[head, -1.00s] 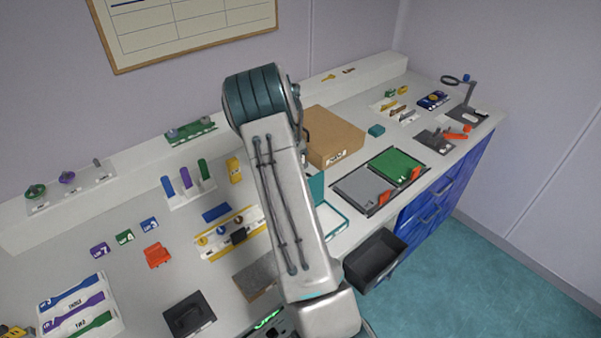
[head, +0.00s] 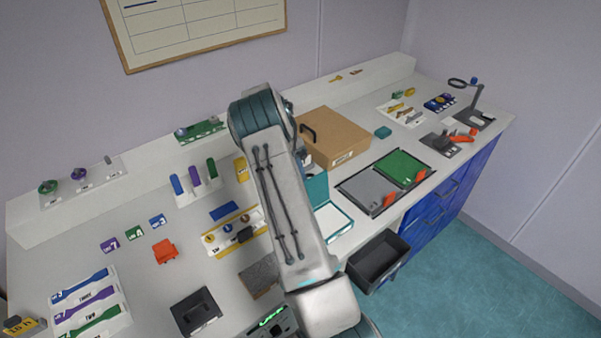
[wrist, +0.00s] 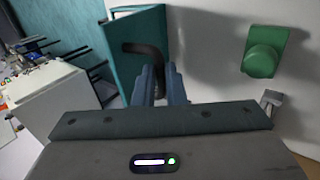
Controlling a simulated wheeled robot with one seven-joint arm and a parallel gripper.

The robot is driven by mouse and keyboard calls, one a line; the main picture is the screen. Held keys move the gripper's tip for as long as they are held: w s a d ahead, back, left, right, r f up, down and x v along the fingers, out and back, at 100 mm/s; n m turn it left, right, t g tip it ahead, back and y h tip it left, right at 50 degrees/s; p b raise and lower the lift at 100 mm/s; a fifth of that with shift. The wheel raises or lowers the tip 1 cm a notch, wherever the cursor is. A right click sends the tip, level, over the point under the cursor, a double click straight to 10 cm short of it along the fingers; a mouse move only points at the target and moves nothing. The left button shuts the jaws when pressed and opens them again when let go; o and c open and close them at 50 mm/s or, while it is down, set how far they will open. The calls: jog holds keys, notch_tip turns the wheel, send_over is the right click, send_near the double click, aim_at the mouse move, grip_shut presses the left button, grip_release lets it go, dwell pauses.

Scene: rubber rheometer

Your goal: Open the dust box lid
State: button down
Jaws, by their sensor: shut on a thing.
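The dust box appears to be the teal box (head: 335,222) with a pale inside, on the worktop just right of my forearm. Its teal lid (head: 317,188) stands raised, roughly upright, at the back of the box. In the wrist view the teal lid (wrist: 122,58) fills the upper left, with a dark bent handle (wrist: 143,48) in front of it. My gripper (wrist: 160,72) is shut on this handle, its blue-grey fingers close together. In the head view my forearm hides the gripper and part of the lid.
A brown box (head: 345,143) with a black handle stands close behind the teal box. Grey and green plates (head: 370,188) with orange handles lie to the right. A black open bin (head: 378,262) sits at the counter's front edge. A green knob (wrist: 262,58) shows in the wrist view.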

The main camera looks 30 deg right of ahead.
jog(key=c, duration=1.7)
grip_release()
jog(key=shift+w+a+f, duration=0.1)
jog(key=shift+a+f, duration=0.15)
jog(key=shift+f, duration=0.35)
jog(key=shift+o, duration=1.1)
jog(key=shift+w+f, duration=0.1)
jog(key=shift+w, duration=0.25)
jog(key=shift+d+r, duration=0.15)
jog(key=shift+r, duration=0.05)
jog(key=shift+s, duration=0.1)
jog(key=shift+d+r, duration=0.1)
jog(key=d+p+v, duration=0.1)
jog(key=p+v, duration=0.1)
jog(key=v, duration=1.1)
jog(key=shift+w+a+r, duration=0.25)
jog(key=shift+a+r, duration=0.05)
jog(key=shift+a, duration=0.25)
